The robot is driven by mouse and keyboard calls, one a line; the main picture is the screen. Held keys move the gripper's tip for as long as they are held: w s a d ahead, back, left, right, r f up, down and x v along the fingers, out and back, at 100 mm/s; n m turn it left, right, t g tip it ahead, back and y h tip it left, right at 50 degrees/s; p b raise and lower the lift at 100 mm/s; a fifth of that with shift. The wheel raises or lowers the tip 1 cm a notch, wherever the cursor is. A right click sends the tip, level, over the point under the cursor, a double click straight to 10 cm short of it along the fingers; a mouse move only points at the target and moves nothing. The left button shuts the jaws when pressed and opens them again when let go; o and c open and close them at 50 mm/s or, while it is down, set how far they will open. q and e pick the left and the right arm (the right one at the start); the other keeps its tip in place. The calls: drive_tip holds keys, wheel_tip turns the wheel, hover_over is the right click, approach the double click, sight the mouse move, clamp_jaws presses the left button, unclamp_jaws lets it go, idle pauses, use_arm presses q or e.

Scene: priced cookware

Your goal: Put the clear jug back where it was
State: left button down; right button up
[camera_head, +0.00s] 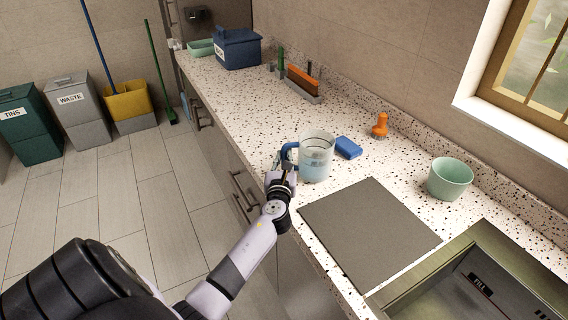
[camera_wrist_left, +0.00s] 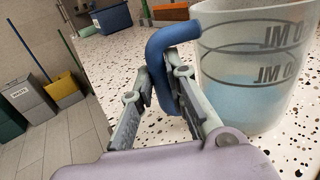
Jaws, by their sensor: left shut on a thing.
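The clear jug (camera_head: 317,158) stands upright on the speckled counter, with bluish liquid in its lower part and dark measuring marks on its side. Its blue handle (camera_head: 287,155) points left in the head view. My left gripper (camera_head: 282,169) is shut on that handle. In the left wrist view, the fingers (camera_wrist_left: 172,88) close around the handle (camera_wrist_left: 172,40), and the jug (camera_wrist_left: 258,65) fills the right side. I cannot tell whether the jug's base touches the counter. My right gripper is not in view.
A blue sponge (camera_head: 348,147) lies just right of the jug. A grey mat (camera_head: 369,234) lies in front, beside the sink (camera_head: 480,290). An orange brush (camera_head: 380,125) and a green bowl (camera_head: 450,178) stand further right. The counter (camera_head: 240,105) behind the jug is mostly clear.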

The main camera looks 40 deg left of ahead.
use_arm(q)
drive_tip(key=shift+f, duration=0.4)
drive_tip(key=c, duration=1.6)
unclamp_jaws()
drive_tip(key=shift+s+d, duration=0.1)
drive_tip(key=b+v, duration=0.1)
drive_tip(key=v, duration=1)
drive_tip(key=shift+s+d, duration=0.25)
drive_tip(key=shift+s, duration=0.05)
